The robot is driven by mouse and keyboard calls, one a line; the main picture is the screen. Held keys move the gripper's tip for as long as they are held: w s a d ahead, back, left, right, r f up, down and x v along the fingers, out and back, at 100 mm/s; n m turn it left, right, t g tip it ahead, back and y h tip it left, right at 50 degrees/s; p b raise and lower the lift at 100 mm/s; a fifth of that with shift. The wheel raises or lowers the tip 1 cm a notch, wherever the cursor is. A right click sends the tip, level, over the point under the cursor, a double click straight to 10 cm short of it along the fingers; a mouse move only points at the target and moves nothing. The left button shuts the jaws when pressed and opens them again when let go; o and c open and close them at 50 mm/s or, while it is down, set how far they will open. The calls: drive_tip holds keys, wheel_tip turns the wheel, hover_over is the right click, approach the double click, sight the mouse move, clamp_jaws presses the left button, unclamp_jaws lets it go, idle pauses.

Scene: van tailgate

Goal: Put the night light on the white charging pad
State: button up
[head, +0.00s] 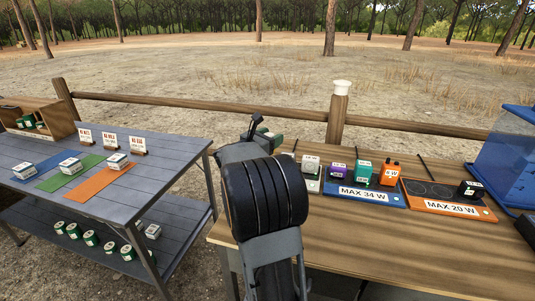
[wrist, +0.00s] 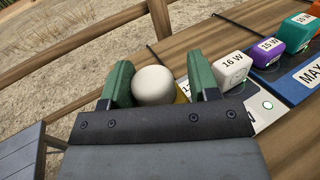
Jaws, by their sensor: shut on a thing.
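The night light (wrist: 155,86) appears as a smooth white dome between the green fingers of my gripper (wrist: 152,84) in the wrist view. My gripper is shut on it. A yellow patch with part of a label shows just right of the dome, mostly behind a finger; I cannot tell whether it belongs to the night light. The white charging pad (wrist: 262,117) with a green lamp lies to the right, partly hidden by my gripper. A white 16 W block (wrist: 233,68) sits on it. In the head view my arm hides part of the pad (head: 309,186) and the held thing.
Right of the white pad, a blue MAX 34 W pad (head: 345,200) holds purple, teal and orange devices. An orange MAX 20 W pad (head: 478,214) carries a black device. A blue clear-sided bin (head: 506,165) stands far right. A fence (head: 230,108) runs behind. The bench front (head: 400,250) is clear.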

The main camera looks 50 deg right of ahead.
drive_tip(key=w+f, duration=0.1)
drive_tip(key=w+d+f, duration=0.1)
drive_tip(key=f, duration=0.1)
drive_tip(key=w+f, duration=0.1)
drive_tip(key=shift+w+d+f, duration=0.15)
drive_tip(key=shift+d+f, duration=0.2)
drive_tip(key=shift+f, duration=0.05)
drive_tip(key=shift+f+b, duration=0.35)
drive_tip(key=shift+f, duration=1.1)
drive_tip(key=shift+f+b, duration=0.2)
drive_tip(key=shift+b, duration=0.1)
drive_tip(key=o, duration=0.7)
drive_tip(key=shift+r, duration=0.1)
